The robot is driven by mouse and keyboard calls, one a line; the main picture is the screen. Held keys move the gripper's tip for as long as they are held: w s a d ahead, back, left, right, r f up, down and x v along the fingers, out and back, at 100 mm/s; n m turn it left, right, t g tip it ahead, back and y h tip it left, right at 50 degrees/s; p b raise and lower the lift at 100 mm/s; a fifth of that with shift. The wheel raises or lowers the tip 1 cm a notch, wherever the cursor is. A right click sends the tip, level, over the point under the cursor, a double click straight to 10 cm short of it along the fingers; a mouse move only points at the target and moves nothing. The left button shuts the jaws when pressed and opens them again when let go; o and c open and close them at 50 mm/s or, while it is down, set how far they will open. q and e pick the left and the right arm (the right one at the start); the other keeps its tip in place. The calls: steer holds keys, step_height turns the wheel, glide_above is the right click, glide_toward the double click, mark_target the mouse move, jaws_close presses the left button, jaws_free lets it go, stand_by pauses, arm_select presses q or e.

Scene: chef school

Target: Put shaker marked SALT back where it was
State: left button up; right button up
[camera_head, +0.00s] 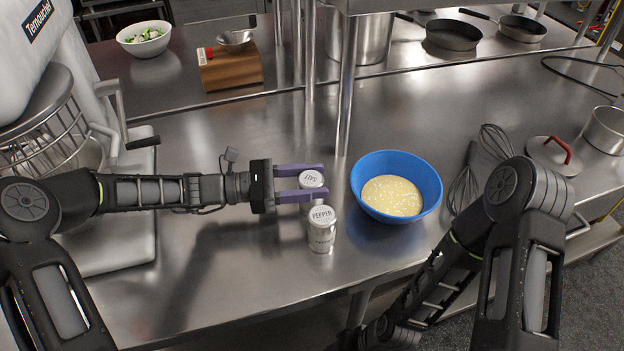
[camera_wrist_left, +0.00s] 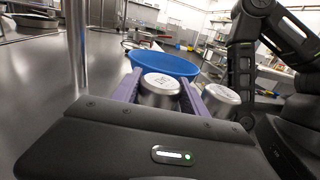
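The shaker marked SALT (camera_head: 311,179) is a small metal shaker with a pale lid, upright between the purple fingers of my left gripper (camera_head: 308,182). In the left wrist view the salt shaker (camera_wrist_left: 161,88) fills the gap between the fingers, which look closed on its sides. Its base is hidden, so I cannot tell whether it touches the counter. The shaker marked PEPPER (camera_head: 321,230) stands upright just in front of it, outside the fingers. My right arm folds down at the right; its gripper is out of view.
A blue bowl (camera_head: 364,203) of pale yellow mixture stands right of the shakers. A metal post (camera_head: 346,100) rises behind them. Whisks (camera_head: 464,190) and a red-handled lid (camera_head: 553,158) lie farther right. A mixer (camera_head: 45,100) is at left. Counter left of the pepper is clear.

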arm_select(q)
steer(key=o, duration=0.4)
steer(key=shift+s+a+b, duration=0.25)
steer(key=shift+a+b, duration=0.15)
steer(key=shift+a, duration=1.5)
steer(key=shift+s+a+b, duration=0.2)
steer(key=shift+a+b, duration=0.15)
steer(key=shift+a, duration=1.5)
